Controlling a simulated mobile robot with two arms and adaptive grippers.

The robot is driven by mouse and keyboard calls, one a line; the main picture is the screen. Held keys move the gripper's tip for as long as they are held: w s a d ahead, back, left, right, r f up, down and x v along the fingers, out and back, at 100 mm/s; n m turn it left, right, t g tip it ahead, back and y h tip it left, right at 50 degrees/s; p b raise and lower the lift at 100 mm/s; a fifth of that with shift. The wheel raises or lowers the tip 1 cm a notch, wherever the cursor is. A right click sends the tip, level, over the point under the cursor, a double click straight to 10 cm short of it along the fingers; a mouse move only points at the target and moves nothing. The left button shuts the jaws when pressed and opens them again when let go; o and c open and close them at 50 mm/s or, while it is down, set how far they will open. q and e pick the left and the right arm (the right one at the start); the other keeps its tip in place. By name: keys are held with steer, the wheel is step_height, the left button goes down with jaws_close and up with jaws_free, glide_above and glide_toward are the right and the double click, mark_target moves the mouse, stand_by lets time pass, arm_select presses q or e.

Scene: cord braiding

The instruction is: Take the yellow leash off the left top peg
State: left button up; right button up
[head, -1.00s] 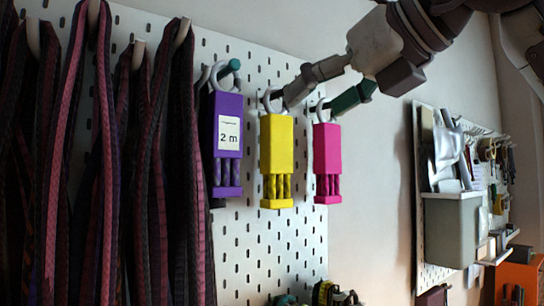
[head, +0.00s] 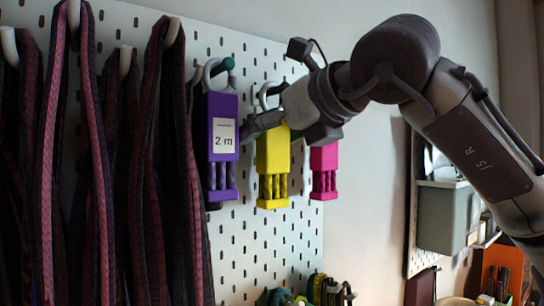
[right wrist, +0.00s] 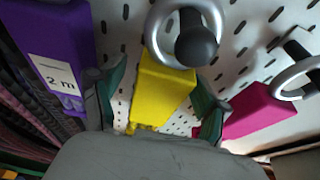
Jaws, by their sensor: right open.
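The yellow leash (head: 272,160) is a bundle with a block top and a metal ring. It hangs on the pegboard by its ring, between the purple leash (head: 221,150) and the pink leash (head: 323,165). My right gripper (head: 275,123) is at the upper part of the yellow leash, partly covering it. In the right wrist view, the yellow leash (right wrist: 160,88) lies between the two open green-tipped fingers, apart from the left one. Its ring (right wrist: 186,35) hangs around a dark-tipped peg (right wrist: 196,42). My left gripper is not in view.
The purple leash, labelled "2 m", is close beside my left finger, and the pink leash is close beside the right finger. Dark braided cords (head: 165,170) hang at left. The pegboard (head: 262,250) is bare below the yellow leash.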

steer(key=shift+s, duration=0.15)
steer(key=c, duration=1.4)
steer(key=shift+r, duration=0.1)
